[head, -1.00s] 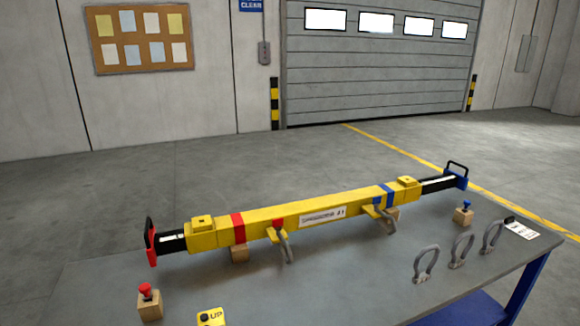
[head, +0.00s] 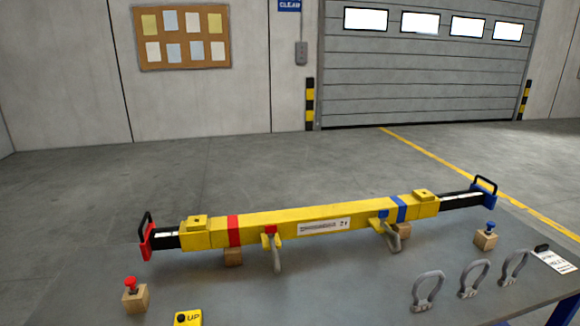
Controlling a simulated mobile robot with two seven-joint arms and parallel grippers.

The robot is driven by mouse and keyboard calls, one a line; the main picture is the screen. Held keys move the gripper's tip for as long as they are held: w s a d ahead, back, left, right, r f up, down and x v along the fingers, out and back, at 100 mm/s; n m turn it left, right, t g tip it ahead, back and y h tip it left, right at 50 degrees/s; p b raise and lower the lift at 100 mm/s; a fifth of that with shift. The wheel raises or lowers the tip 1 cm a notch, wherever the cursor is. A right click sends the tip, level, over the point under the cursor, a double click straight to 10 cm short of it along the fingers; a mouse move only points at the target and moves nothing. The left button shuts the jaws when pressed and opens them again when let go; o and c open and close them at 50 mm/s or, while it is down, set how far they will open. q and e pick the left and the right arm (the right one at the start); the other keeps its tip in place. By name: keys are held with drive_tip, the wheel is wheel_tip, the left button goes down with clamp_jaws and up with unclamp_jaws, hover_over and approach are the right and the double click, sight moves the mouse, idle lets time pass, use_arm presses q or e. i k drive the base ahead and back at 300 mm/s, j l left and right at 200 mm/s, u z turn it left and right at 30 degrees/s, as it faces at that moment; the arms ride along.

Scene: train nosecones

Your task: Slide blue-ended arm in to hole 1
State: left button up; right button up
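A long yellow beam (head: 285,222) rests on wooden blocks across the table. The blue-ended arm (head: 461,200) is black and sticks out of the beam's right end, with a blue end plate and black handle (head: 484,186). A length of its black bar shows outside the beam. The red-ended arm (head: 165,240) sticks out of the left end. A blue-topped pin (head: 489,229) stands in a wooden block at the right, apart from the beam. I cannot make out any hole numbers on the arm. Neither of my grippers is in view.
The grey table (head: 330,290) has clear room in front of the beam. A red-topped pin (head: 130,284) stands in a block at front left, near a yellow "UP" block (head: 188,318). Several grey shackles (head: 428,291) and a white card (head: 555,261) are at the right.

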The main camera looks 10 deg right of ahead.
sight(476, 195)
drive_tip(key=l+u, duration=0.15)
drive_tip(key=l, duration=0.4)
drive_tip(key=k+l+u, duration=0.1)
drive_tip(key=l, duration=0.5)
drive_tip(key=l+u, duration=0.15)
drive_tip(key=l, duration=0.4)
drive_tip(key=k+l, duration=0.1)
drive_tip(key=l, duration=0.35)
drive_tip(key=k+l, duration=0.1)
drive_tip(key=l, duration=0.75)
drive_tip(key=k+l, duration=0.15)
drive_tip(key=l, duration=0.25)
drive_tip(key=u, duration=0.05)
